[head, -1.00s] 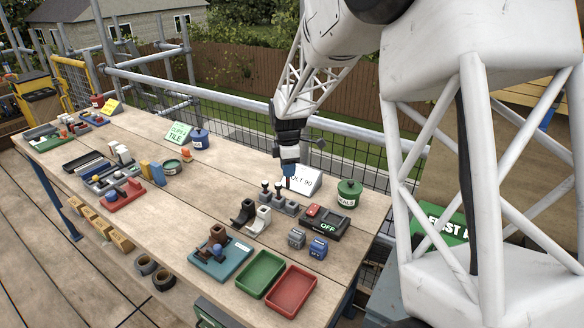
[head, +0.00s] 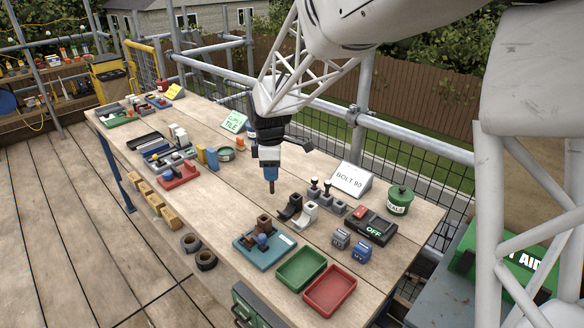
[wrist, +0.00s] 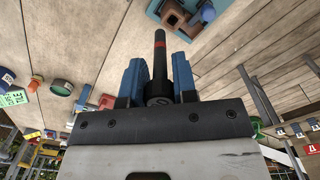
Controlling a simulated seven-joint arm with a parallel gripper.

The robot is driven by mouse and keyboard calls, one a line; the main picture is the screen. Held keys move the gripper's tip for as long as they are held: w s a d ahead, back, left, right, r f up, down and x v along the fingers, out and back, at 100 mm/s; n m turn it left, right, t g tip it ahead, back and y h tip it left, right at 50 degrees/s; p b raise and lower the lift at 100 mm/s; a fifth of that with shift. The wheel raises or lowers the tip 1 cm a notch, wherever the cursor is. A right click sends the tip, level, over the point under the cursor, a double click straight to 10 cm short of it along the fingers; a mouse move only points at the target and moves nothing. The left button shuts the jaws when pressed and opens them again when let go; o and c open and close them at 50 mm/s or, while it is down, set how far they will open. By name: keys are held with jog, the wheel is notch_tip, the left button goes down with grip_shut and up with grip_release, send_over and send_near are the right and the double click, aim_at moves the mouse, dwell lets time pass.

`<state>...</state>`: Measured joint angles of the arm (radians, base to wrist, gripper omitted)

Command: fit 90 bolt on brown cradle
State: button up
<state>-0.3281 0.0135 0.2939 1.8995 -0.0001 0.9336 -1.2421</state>
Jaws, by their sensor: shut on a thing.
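My gripper (head: 271,172) is shut on a dark bolt (wrist: 159,62) with a red band, which shows between the blue fingers in the wrist view. In the head view the bolt points down, held above the bench. The brown cradle (head: 264,222) stands on a teal base (head: 250,247), below and a little left of my gripper in the head view. It also shows at the top of the wrist view (wrist: 172,12). A blue part sits beside it on the base. A grey rack (head: 339,206) by the BOLT 90 sign (head: 350,179) holds two upright bolts.
A black cradle (head: 289,207) and a white cradle (head: 307,215) stand right of the brown one. A green tray (head: 301,270) and a red tray (head: 329,289) lie in front. A switch box marked OFF (head: 370,228) and a green tin (head: 399,200) stand to the right.

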jog(key=s+a, duration=0.1)
jog(key=a, duration=0.1)
jog(key=shift+s+a+r, duration=0.35)
jog(key=shift+s, duration=0.05)
jog(key=shift+f, duration=0.25)
jog(key=shift+f, duration=4.9)
jog(key=shift+f, duration=0.5)
jog(key=o, duration=1)
jog(key=shift+r, duration=0.15)
jog(key=shift+r, duration=3.3)
